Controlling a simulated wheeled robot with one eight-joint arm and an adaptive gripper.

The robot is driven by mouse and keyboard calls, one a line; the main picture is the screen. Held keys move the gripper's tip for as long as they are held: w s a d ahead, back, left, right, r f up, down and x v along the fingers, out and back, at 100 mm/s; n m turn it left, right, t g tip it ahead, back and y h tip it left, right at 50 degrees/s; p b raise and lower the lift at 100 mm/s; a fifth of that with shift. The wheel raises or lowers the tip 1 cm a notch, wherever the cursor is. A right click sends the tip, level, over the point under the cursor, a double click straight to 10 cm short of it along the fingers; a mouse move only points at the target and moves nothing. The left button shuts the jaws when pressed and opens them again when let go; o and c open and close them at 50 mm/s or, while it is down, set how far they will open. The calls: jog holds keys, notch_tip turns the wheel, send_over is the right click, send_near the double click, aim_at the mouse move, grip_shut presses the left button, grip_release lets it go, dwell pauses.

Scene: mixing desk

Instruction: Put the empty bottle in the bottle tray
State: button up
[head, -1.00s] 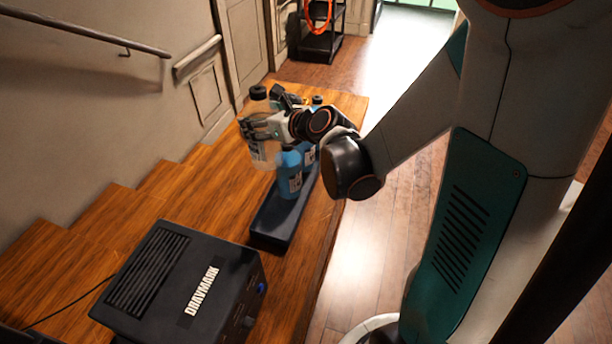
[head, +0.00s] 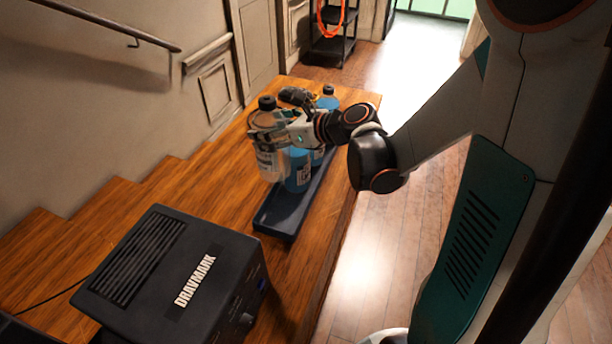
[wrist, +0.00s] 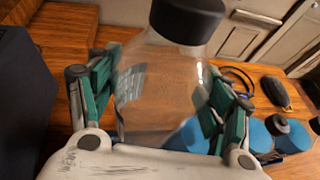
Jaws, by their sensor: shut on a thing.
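The empty bottle (head: 268,160) is clear, with a black cap and a pale label, and stands about upright. My gripper (head: 264,138) is shut around its body; the wrist view shows the fingers on both sides of the bottle (wrist: 165,85). The bottle tray (head: 280,219) is long, dark and shallow, and its near end is bare. Blue bottles stand in it, one (head: 298,176) just right of the held bottle and another (head: 328,101) farther back. The held bottle appears beside the tray's left side. I cannot tell whether its base touches anything.
A black box labelled DRAVMARK (head: 180,270) stands on the wooden desk (head: 190,185) nearer than the tray. A dark object (head: 297,96) lies behind the gripper; the wrist view shows a dark case (wrist: 274,93) and a cable loop. A wall borders the left.

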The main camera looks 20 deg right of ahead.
aim_at(272, 126)
jog(key=s+r+n+g+y, duration=0.1)
jog(key=r+n, duration=0.1)
jog(key=s+r+n+g+y, duration=0.1)
jog(key=s+g+y, duration=0.1)
jog(key=shift+s+r+n, duration=0.15)
jog(key=shift+r+n, duration=0.2)
jog(key=shift+n, duration=0.05)
jog(key=shift+s+f+b, duration=0.1)
jog(key=shift+b, duration=0.25)
notch_tip(272, 126, down, 20)
jog(key=b, duration=0.7)
jog(key=shift+r+b, duration=0.25)
jog(key=shift+b, duration=0.15)
jog(key=shift+f, duration=0.2)
jog(key=o, duration=1.4)
jog(key=shift+r, duration=0.1)
